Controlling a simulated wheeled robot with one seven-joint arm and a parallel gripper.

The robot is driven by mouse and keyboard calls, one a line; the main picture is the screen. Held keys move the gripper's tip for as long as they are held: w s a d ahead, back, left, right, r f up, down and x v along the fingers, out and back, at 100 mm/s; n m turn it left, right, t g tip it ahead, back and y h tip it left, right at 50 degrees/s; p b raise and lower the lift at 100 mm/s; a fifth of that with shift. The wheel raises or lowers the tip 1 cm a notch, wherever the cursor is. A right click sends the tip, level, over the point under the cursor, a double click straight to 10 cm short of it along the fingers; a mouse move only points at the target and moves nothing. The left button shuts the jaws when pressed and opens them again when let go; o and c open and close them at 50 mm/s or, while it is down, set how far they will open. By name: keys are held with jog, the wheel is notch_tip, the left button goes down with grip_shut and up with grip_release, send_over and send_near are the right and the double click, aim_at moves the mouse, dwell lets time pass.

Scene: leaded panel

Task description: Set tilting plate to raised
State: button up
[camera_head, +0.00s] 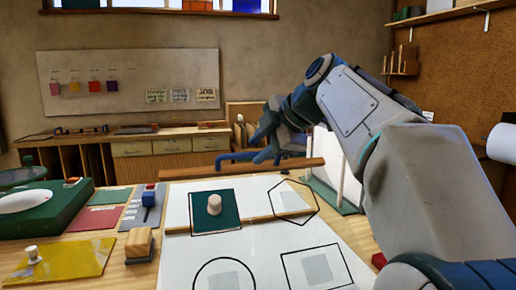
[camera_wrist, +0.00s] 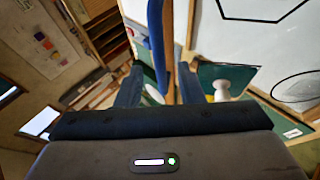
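I cannot say for sure which object is the tilting plate. A white flat panel (camera_head: 333,168) stands steeply on a green base at the bench's right, partly hidden by my arm. A small grey board (camera_head: 142,207) with a blue block and a red part lies flat at the left. My gripper (camera_head: 262,147) is in the air beyond the bench's far edge, left of the white panel and apart from it. In the wrist view my gripper (camera_wrist: 158,86) has its two fingers apart, with nothing held between them.
A green pane (camera_head: 228,221) with a pale knob lies on the white sheet. A yellow pane (camera_head: 62,262), a wooden block (camera_head: 139,244) and a green stand (camera_head: 66,213) with a white oval are at left.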

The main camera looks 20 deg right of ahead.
jog(key=p+v, duration=0.2)
jog(key=v, duration=1)
jog(key=shift+s+d, duration=0.2)
jog(key=shift+s, duration=0.1)
jog(key=shift+r, duration=0.1)
jog(key=s+a+f+m+g+h+p, duration=0.1)
jog(key=s+f+m+p, duration=0.3)
jog(key=f, duration=0.4)
jog(key=s+a+f+m+g+h+p, duration=0.2)
jog(key=s+f+m+p, duration=0.3)
jog(key=m, duration=0.4)
jog(key=s+a+f+m+g+h+p, duration=0.1)
jog(key=s+a+f+m+g+p, duration=0.1)
jog(key=f+m+p, duration=0.5)
jog(key=shift+s+a+f+g+h, duration=0.15)
jog(key=shift+s+a+f, duration=0.1)
jog(key=shift+s+f, duration=0.25)
jog(key=shift+s+a+f+g+h, duration=0.1)
jog(key=shift+s+a+f, duration=0.2)
jog(key=shift+f, duration=0.4)
jog(key=shift+s+a+f+g+h, duration=0.15)
jog(key=shift+s+a+f, duration=0.1)
jog(key=shift+s+f, duration=0.3)
jog(key=shift+w, duration=0.1)
